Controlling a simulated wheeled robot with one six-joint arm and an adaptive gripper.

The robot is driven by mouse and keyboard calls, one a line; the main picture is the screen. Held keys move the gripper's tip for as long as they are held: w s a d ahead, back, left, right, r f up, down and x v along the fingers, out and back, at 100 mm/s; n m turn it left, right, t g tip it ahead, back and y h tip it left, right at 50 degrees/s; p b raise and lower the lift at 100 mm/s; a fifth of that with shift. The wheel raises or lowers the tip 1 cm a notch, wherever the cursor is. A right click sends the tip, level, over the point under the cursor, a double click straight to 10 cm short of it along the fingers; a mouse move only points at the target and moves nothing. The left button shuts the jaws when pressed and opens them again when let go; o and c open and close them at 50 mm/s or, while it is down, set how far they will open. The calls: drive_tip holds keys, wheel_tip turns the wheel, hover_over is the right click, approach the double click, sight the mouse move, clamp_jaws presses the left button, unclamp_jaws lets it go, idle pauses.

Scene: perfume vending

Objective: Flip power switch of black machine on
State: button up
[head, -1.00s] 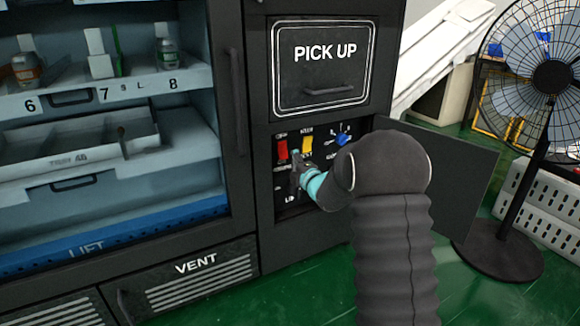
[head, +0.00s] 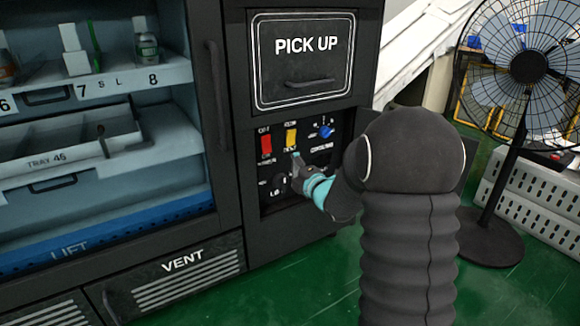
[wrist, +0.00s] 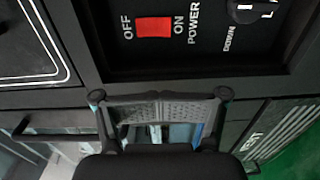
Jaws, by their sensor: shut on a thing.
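The black machine (head: 228,85) stands at the left, with a recessed control panel under its PICK UP hatch. The red power switch (head: 266,144) is at the panel's upper left. In the wrist view the red switch (wrist: 155,26) lies between the sideways labels OFF and ON, beside POWER. I cannot tell which side is pressed. My gripper (head: 298,170) is in front of the panel, right of and below the red switch, near the yellow switch's label. In the wrist view my gripper (wrist: 160,97) is apart from the switch. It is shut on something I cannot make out.
A yellow switch (head: 291,138) and a blue knob (head: 326,131) sit right of the red switch. A black knob (wrist: 245,8) also shows in the wrist view. A fan (head: 515,90) and a white crate (head: 540,205) stand at the right. Green floor (head: 310,280) lies in front.

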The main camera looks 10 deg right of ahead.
sight(267, 151)
drive_tip(key=shift+r, duration=0.1)
drive_tip(key=c, duration=0.4)
drive_tip(key=shift+s+d+r+p, duration=0.1)
drive_tip(key=shift+s+r+p, duration=0.05)
drive_tip(key=shift+p, duration=0.4)
clamp_jaws()
drive_tip(key=p, duration=0.1)
drive_tip(key=s+g+p, duration=0.1)
drive_tip(key=p, duration=0.1)
drive_tip(key=shift+s+d+r, duration=0.15)
drive_tip(key=shift+s+d, duration=0.1)
drive_tip(key=p+x, duration=0.1)
drive_tip(key=x, duration=1.3)
drive_tip(key=shift+d, duration=0.1)
drive_tip(key=shift+f, duration=0.2)
